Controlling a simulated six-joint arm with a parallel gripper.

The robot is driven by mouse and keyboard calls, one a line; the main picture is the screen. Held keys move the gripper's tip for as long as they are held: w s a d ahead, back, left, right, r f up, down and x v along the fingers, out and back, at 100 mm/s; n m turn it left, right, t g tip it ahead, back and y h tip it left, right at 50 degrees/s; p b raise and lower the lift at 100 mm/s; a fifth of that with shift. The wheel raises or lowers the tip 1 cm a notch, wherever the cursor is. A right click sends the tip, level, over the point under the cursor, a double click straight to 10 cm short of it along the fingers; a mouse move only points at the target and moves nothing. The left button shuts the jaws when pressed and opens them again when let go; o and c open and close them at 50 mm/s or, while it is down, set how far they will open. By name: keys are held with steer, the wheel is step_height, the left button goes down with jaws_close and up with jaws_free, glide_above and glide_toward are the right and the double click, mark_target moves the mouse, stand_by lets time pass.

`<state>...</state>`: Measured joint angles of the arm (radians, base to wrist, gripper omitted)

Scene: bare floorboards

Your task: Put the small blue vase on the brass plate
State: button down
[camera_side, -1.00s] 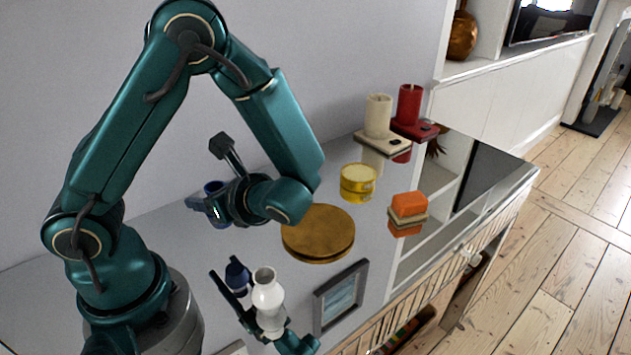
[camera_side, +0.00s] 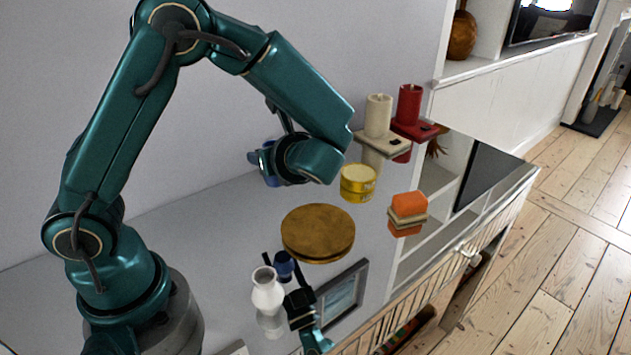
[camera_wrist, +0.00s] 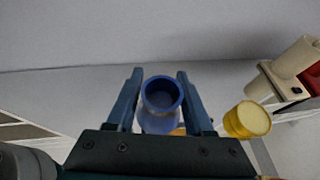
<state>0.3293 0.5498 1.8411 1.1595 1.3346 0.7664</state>
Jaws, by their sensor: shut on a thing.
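The small blue vase (camera_side: 270,177) is held in my gripper (camera_side: 264,159), well above the cabinet top and mostly hidden behind my wrist in the side view. In the wrist view the vase (camera_wrist: 161,112) stands between the two fingers (camera_wrist: 160,100), its round open mouth facing the camera. The round brass plate (camera_side: 318,232) lies flat on the glossy top, in the picture below and right of the vase. The plate is bare. In the wrist view only a small orange-brown patch shows behind the vase.
A yellow tin (camera_side: 358,183) stands right of my gripper, with a cream candle (camera_side: 378,116) and a red candle (camera_side: 409,106) behind. A white vase (camera_side: 267,288) and a picture frame (camera_side: 342,296) stand in front. The top mirrors things.

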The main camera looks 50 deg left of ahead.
steer(key=w+d+f, duration=0.1)
steer(key=d, duration=0.1)
steer(key=w+d+f, duration=0.3)
steer(key=d, duration=0.1)
steer(key=shift+w+d+f, duration=0.2)
steer(key=shift+f, duration=2.2)
steer(key=shift+f, duration=0.1)
steer(key=shift+c, duration=1.4)
jaws_free()
